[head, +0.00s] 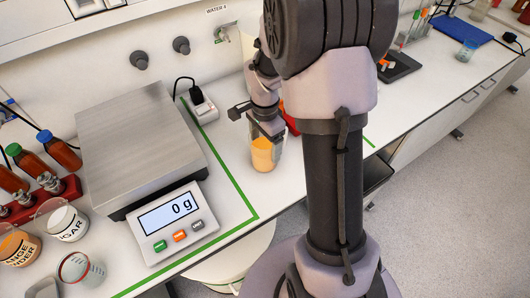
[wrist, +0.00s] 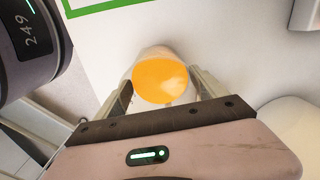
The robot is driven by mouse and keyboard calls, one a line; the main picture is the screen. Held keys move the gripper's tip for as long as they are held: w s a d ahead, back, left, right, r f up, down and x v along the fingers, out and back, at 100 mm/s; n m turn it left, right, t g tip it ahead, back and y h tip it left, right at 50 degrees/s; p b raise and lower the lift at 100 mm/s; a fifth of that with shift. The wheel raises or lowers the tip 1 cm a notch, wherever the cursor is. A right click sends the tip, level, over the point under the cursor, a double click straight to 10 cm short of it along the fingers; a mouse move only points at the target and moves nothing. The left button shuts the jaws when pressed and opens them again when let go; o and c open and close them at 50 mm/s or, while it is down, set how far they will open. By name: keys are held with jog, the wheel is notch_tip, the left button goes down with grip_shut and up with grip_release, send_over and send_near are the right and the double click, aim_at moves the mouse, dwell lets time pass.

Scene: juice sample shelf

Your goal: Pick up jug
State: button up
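The jug (head: 263,155) is a clear vessel of orange juice. It stands upright on the white bench, just right of the green tape line. My gripper (head: 253,122) is at its upper part, coming from above and behind in the head view. In the wrist view the jug (wrist: 160,80) shows its orange content between the two fingers of my gripper (wrist: 161,76). The fingers are spread, one on each side; any contact with the jug is not clear. Its handle cannot be made out, and my arm hides the bench to its right.
A scale (head: 140,140) reading 0 g stands left, inside the green tape (head: 225,180). Beakers of sugar (head: 66,222) and orange powder (head: 18,247) and capped brown bottles (head: 57,150) are farther left. A power strip (head: 203,107) and wall knobs are behind. The bench's front edge is near the jug.

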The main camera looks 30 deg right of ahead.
jog(key=c, duration=1.1)
jog(key=shift+r, duration=0.1)
